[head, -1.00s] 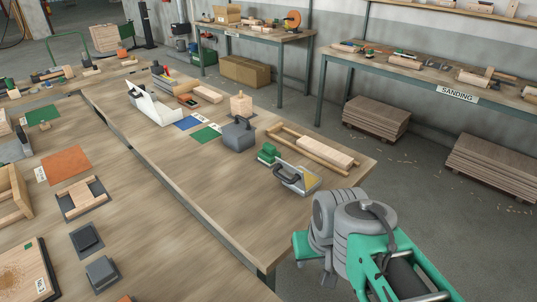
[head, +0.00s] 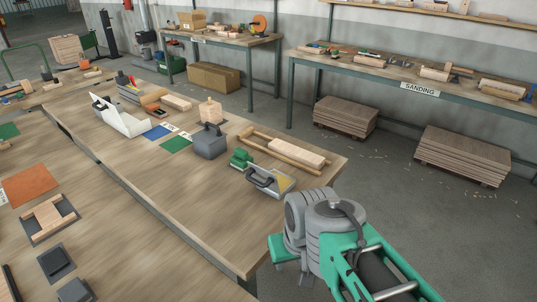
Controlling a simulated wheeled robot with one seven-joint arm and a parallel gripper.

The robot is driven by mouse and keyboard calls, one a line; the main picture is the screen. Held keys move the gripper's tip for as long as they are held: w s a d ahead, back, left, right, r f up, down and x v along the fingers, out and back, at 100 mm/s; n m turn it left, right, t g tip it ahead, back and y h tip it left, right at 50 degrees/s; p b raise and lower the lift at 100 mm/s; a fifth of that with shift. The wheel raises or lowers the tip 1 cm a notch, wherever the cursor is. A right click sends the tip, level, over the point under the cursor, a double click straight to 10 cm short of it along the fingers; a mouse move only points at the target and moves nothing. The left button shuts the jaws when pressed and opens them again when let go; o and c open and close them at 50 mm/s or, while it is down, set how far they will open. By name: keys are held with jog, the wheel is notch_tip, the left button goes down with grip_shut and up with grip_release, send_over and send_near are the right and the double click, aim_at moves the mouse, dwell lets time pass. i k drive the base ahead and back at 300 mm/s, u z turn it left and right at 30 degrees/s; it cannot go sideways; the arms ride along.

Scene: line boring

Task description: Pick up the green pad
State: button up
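A small green block-like pad (head: 241,158) lies near the right end of the long wooden table (head: 200,185), just behind a grey metal tool with a dark handle (head: 268,181). A flat green square (head: 175,145) lies farther left beside a blue one (head: 158,131); another flat green patch (head: 8,131) is at the left edge. I cannot tell for sure which the task means. My gripper (head: 290,268) is at the lower right, off the table's front right edge and apart from these things. Its fingers are small and partly hidden by my arm, so its opening is unclear.
A grey box-shaped object with a handle (head: 209,142), a wooden frame with a pale block (head: 297,153) and a white angled holder (head: 122,117) stand on the same table. A sanding bench (head: 400,78) and board stacks (head: 463,155) stand behind.

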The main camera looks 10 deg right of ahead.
aim_at(240, 158)
jog(key=k, duration=0.5)
jog(key=z, duration=1.45)
jog(key=i, duration=2.1)
jog(key=u, duration=3.05)
jog(key=i, duration=0.5)
jog(key=u, duration=0.05)
